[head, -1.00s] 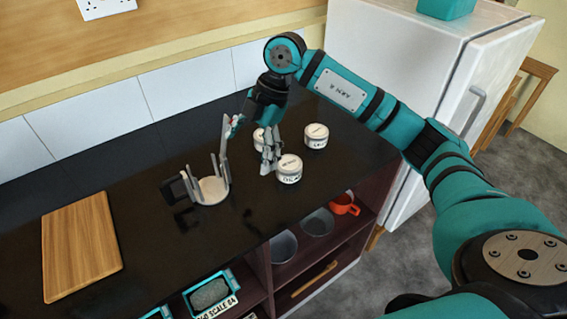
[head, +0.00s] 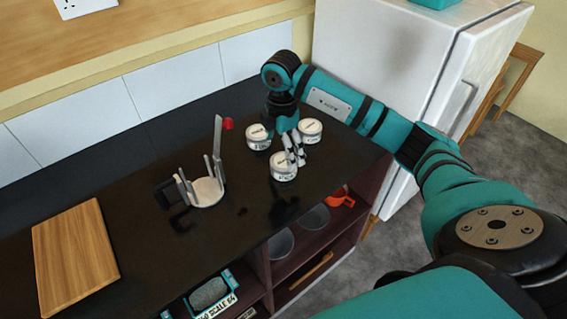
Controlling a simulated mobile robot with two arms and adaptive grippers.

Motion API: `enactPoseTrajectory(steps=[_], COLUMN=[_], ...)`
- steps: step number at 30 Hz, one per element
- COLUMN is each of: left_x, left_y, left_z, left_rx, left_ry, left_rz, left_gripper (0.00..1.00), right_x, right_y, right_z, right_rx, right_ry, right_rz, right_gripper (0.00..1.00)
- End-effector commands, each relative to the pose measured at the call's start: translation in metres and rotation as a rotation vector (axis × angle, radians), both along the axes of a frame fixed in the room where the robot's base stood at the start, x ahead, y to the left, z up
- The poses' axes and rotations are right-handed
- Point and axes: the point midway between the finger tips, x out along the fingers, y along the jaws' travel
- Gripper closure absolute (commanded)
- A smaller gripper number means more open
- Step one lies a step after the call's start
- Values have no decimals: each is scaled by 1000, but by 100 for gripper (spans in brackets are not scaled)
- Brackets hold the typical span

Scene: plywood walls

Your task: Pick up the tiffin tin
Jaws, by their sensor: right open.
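Three round, pale, lidded tins with dark labels stand on the black counter. One is at the front (head: 283,169), one at the back left (head: 258,138) and one at the back right (head: 310,130). The labels are too small to read, so I cannot tell which is the tiffin tin. My right gripper (head: 295,153) points down among them, open, its fingers just behind and right of the front tin. I cannot tell whether they touch it. My left gripper is out of view.
A wooden board (head: 75,258) lies at the left. Shelves below hold grey bowls and an orange mug (head: 341,199). A white fridge (head: 410,75) stands at the right.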

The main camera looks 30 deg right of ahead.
Motion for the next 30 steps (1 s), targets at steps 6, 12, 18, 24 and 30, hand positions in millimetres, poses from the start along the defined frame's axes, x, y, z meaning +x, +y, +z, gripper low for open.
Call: enactPoseTrajectory(steps=[6,12,18,24,30], left_x=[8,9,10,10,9], left_y=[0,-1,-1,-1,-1], left_z=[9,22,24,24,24], left_rx=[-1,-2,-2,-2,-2], left_ry=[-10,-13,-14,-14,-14], left_rz=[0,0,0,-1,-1], left_gripper=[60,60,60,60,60], right_x=[0,0,1,1,1], right_y=[-1,-5,-5,-5,-5], right_z=[-14,-45,-59,-59,-59], right_rx=[0,1,0,0,0], right_ry=[3,4,0,-1,-1], right_rz=[-1,-1,1,1,1], right_gripper=[3,3,3,6,32])
